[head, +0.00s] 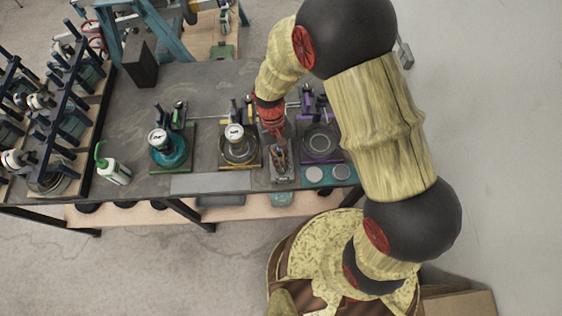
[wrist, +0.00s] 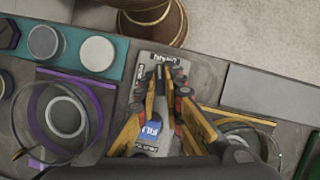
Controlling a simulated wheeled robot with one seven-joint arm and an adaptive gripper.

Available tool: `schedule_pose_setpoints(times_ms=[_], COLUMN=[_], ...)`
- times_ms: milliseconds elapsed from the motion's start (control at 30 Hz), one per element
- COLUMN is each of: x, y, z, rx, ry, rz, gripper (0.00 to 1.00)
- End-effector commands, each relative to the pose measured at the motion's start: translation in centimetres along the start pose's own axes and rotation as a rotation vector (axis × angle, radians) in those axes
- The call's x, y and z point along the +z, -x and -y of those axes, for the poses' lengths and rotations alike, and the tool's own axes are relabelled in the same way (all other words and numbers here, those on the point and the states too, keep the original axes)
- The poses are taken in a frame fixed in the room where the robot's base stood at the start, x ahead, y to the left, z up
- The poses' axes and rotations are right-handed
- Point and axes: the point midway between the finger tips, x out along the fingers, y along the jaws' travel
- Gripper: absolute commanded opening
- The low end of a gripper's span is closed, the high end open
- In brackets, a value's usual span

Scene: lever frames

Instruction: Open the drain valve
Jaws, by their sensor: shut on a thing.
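A narrow grey valve panel (wrist: 172,62) lies under my gripper in the wrist view. It has a dark label at its far end, too small to read surely, and a blue label (wrist: 151,128). The panel also shows in the head view (head: 281,174), near the table's front edge. My gripper (wrist: 168,88) has yellow fingers with red and black joints. It points down over the panel and is shut on a narrow grey lever. The fingers hide most of the lever, so its angle is unclear. In the head view my gripper (head: 279,152) is small and partly hides the panel.
A purple-edged stand with a glass vessel (wrist: 66,117) is close on one side, and a yellow-edged stand (wrist: 238,116) on the other. A teal tray (head: 331,174) holds pale discs. A teal-filled flask (head: 168,150) and a white bottle (head: 113,171) stand farther left.

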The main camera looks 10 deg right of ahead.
Motion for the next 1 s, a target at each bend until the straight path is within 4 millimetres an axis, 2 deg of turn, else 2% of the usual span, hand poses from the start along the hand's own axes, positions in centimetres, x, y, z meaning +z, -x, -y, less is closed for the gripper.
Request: schedule_pose_setpoints(times_ms=[533,567,600,867,1000], x=[-0.08,-0.08,-0.08,-0.03,-0.02], y=[0.05,0.05,0.05,0.02,0.01], z=[-0.01,-0.01,-0.01,-0.01,-0.01], rx=[-0.01,-0.01,-0.01,-0.01,-0.01], ry=[-0.024,-0.024,-0.024,-0.023,-0.023], rz=[-0.002,-0.002,-0.002,-0.001,-0.001], gripper=[0.0,0.1,0.12,0.27,0.27])
